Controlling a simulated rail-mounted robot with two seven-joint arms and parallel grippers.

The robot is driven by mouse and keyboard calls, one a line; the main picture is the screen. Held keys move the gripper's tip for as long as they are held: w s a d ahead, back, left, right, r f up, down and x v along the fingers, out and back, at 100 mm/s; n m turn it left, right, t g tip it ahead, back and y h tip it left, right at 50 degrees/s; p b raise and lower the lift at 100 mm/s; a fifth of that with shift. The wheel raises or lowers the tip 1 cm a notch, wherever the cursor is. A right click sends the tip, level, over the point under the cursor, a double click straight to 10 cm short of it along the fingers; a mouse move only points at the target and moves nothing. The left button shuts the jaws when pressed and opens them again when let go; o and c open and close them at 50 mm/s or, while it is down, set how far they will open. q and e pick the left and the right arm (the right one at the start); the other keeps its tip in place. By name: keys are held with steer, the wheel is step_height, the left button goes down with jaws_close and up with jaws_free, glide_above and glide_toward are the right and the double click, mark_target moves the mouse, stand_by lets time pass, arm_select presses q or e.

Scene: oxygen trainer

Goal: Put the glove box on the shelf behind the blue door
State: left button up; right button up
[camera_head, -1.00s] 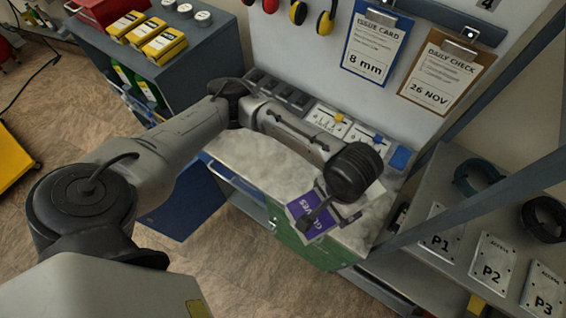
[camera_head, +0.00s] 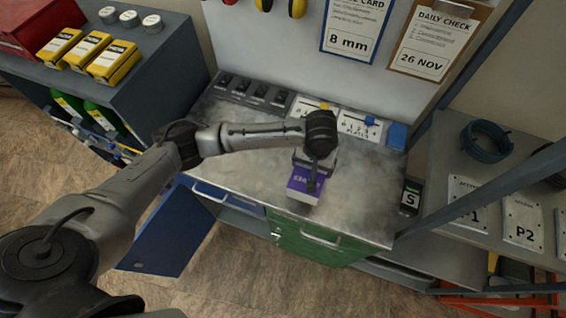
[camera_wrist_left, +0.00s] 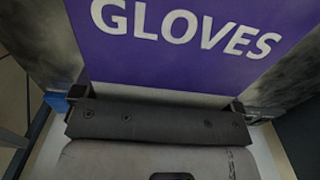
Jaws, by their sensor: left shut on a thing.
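The glove box (camera_head: 303,188) is purple and white and shows near the front edge of the workbench. My left gripper (camera_head: 314,166) is shut on it; whether the box touches the top cannot be told. In the left wrist view the purple GLOVES face (camera_wrist_left: 180,45) fills the top, between the two fingers (camera_wrist_left: 160,100). The blue door (camera_head: 160,232) stands swung open at the bench's left front. The opening (camera_head: 235,212) beside it is partly seen, below a blue drawer front; its shelf is mostly hidden. My right gripper is out of view.
The grey bench top (camera_head: 360,195) is clear around the box. A green door with a handle (camera_head: 318,243) is right of the opening. A cabinet with yellow boxes (camera_head: 115,62) stands left. A rack with labelled plates (camera_head: 523,220) and a dark coil (camera_head: 486,141) stands right.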

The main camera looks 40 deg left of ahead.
arm_select(q)
glide_above(286, 171)
step_height(286, 171, down, 5)
steer(key=shift+w+r, duration=0.1)
steer(key=shift+f+b, duration=0.45)
steer(key=shift+f, duration=1.6)
steer(key=shift+f, duration=0.1)
steer(key=o, duration=0.8)
steer(key=shift+f, duration=0.1)
steer(key=shift+o, duration=0.2)
step_height(286, 171, up, 12)
steer(key=p, duration=0.1)
